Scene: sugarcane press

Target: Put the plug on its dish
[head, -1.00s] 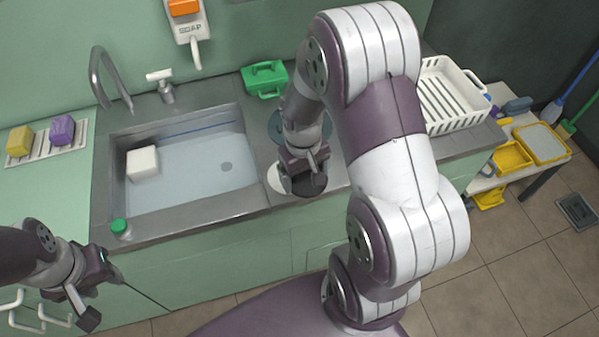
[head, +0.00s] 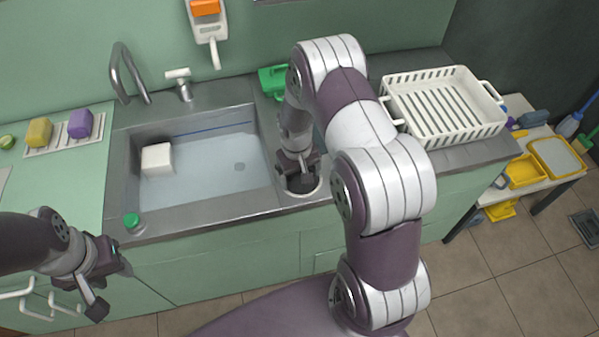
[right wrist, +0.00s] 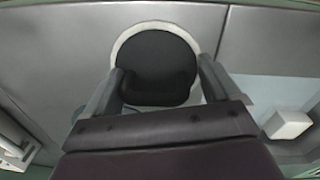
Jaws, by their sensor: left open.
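The plug is a black round piece (right wrist: 155,62) between the two fingers of my right gripper (right wrist: 160,72), which flank it closely on both sides. The dish (right wrist: 124,35) is a round pale one; its rim shows around the far side of the plug. In the head view the plug (head: 301,184) sits inside the dish's rim (head: 319,190), just right of the sink, with my right gripper (head: 300,172) over it. Whether the plug rests on the dish cannot be told. My left gripper (head: 112,287) is open and empty at the lower left, in front of the counter.
The sink (head: 205,185) holds water and a white block (head: 157,159). A green-capped item (head: 132,221) stands at its front left. A green case (head: 273,80) is behind my right arm. A white dish rack (head: 445,103) stands to the right. Two sponges (head: 80,123) lie left.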

